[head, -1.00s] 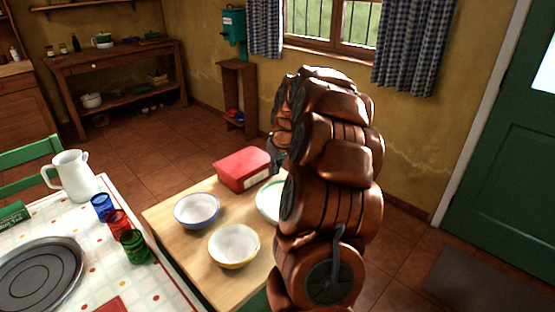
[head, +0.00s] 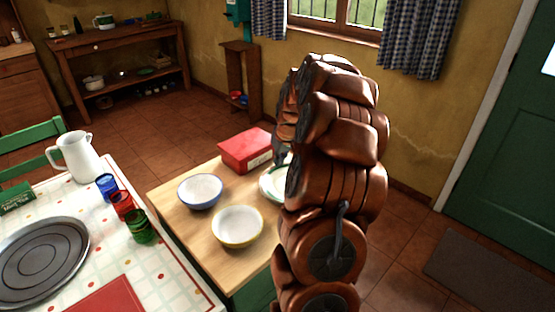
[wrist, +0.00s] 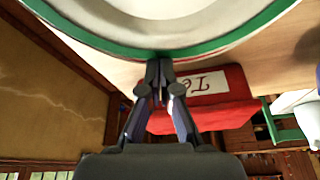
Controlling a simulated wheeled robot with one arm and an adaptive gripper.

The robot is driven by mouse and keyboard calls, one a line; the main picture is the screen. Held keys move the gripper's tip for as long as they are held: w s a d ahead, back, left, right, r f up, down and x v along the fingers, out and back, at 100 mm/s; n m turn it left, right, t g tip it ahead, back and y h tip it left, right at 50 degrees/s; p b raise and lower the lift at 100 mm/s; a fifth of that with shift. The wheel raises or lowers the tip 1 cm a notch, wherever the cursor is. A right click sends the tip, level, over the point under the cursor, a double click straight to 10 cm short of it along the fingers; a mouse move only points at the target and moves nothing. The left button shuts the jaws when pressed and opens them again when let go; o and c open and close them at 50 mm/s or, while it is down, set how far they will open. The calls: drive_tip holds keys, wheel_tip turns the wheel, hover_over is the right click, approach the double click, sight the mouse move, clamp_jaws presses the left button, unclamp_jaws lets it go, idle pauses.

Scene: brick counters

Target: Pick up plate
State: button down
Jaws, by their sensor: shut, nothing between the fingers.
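The plate is white with a green rim. In the head view the plate (head: 270,184) lies on the wooden counter, mostly hidden behind my arm. In the wrist view the plate (wrist: 208,40) fills the top of the picture, its green rim close to my fingertips. My gripper (wrist: 160,64) is shut and empty, its tips at or just beside the rim; I cannot tell whether they touch it. In the head view my gripper (head: 281,155) is partly hidden by my arm, just beyond the plate.
A red tin (head: 245,151) stands behind the plate and close below my gripper in the wrist view (wrist: 220,108). A blue-rimmed bowl (head: 200,190) and a yellow-rimmed bowl (head: 237,227) stand left of the plate.

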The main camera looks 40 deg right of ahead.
sight(283, 172)
drive_tip(key=s, duration=0.1)
drive_tip(key=s+a+b, duration=0.1)
drive_tip(key=s, duration=0.1)
drive_tip(key=shift+f+b, duration=0.2)
drive_tip(key=shift+b, duration=0.1)
drive_tip(key=shift+s+r, duration=0.1)
drive_tip(key=shift+s, duration=0.2)
drive_tip(key=shift+r, duration=0.15)
